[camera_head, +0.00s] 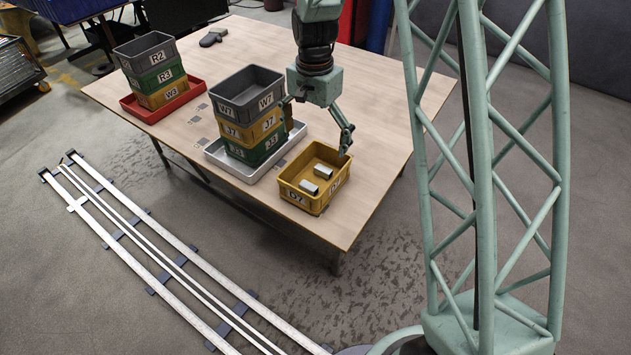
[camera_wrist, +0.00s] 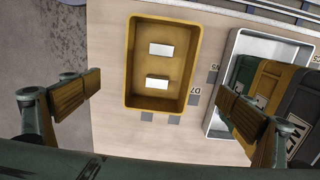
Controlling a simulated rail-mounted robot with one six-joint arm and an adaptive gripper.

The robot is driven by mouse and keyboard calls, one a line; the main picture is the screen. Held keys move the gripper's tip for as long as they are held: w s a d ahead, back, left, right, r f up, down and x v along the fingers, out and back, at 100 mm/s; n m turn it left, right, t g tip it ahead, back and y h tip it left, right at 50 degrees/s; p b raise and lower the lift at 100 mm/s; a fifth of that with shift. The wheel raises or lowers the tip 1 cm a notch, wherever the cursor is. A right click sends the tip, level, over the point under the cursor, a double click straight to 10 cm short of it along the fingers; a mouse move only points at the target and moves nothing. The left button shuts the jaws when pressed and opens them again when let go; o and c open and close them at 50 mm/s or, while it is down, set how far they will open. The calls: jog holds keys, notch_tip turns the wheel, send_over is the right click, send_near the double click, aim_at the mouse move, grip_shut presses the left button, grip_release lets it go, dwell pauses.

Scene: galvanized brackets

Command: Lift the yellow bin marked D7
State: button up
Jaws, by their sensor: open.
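The yellow bin marked D7 (camera_head: 304,199) stands by itself near the front right corner of the wooden table in the head view. Two light metal brackets lie inside it. In the wrist view the yellow bin (camera_wrist: 188,62) is below and ahead of my gripper, with the brackets (camera_wrist: 158,82) on its floor. My gripper (camera_head: 316,112) is above and behind the bin in the head view, pointing down, with its fingers spread. In the wrist view my gripper (camera_wrist: 160,100) has wide-open padded fingers at left and right, apart from the bin and empty.
A white tray (camera_head: 222,164) left of the bin holds a stack: grey W7 bin (camera_head: 240,107), yellow J7 bin (camera_head: 239,133) and green bin (camera_head: 258,156). A red tray (camera_head: 139,111) holds another stack. Bare tabletop (camera_head: 405,100) lies to the right.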

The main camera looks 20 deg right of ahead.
jog(key=b, duration=0.1)
send_over(315, 183)
notch_tip(315, 183, down, 7)
jog(key=shift+s+f, duration=0.1)
dwell(0.5)
jog(key=shift+f+b, duration=1)
jog(key=shift+f, duration=1.55)
jog(key=shift+c, duration=0.5)
jog(key=c, duration=1)
jog(key=shift+o, duration=0.2)
jog(key=shift+r, duration=0.15)
